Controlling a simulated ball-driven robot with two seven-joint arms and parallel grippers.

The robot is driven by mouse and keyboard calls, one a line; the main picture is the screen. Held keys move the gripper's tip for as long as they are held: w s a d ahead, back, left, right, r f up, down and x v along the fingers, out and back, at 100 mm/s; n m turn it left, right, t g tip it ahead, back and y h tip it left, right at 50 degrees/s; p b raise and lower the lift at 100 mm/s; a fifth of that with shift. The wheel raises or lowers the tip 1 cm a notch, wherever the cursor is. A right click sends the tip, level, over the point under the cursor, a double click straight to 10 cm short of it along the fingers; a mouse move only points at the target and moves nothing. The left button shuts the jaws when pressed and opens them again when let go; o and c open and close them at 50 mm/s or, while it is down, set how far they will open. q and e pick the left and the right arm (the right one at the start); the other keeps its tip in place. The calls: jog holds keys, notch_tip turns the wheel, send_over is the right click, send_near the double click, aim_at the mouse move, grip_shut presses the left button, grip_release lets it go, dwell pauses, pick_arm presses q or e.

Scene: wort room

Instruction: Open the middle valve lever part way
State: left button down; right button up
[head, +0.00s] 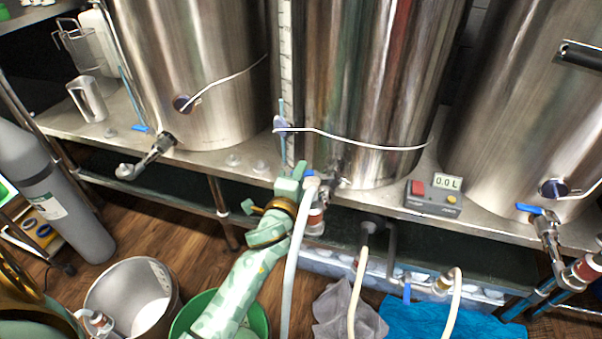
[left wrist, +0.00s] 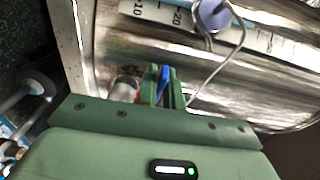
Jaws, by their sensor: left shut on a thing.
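The middle valve (head: 332,180) sits low on the front of the middle steel kettle (head: 375,90). My left gripper (head: 300,175) reaches up to it from below in the head view. In the left wrist view its green fingers (left wrist: 162,88) are shut on the blue valve lever (left wrist: 165,74), with the blue showing between them. In the head view the fingers hide most of the lever. A pale hose (head: 291,265) hangs down beside the valve. My right gripper is not in view.
The left valve (head: 158,150) and right valve (head: 546,235) stick out from the neighbouring kettles. A control box (head: 433,197) reading 0.0 L stands right of the middle valve.

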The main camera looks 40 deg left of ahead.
pick_arm(q)
jog(key=c, duration=1.5)
grip_release()
jog(key=shift+w+r+h, duration=0.1)
jog(key=shift+h, duration=0.2)
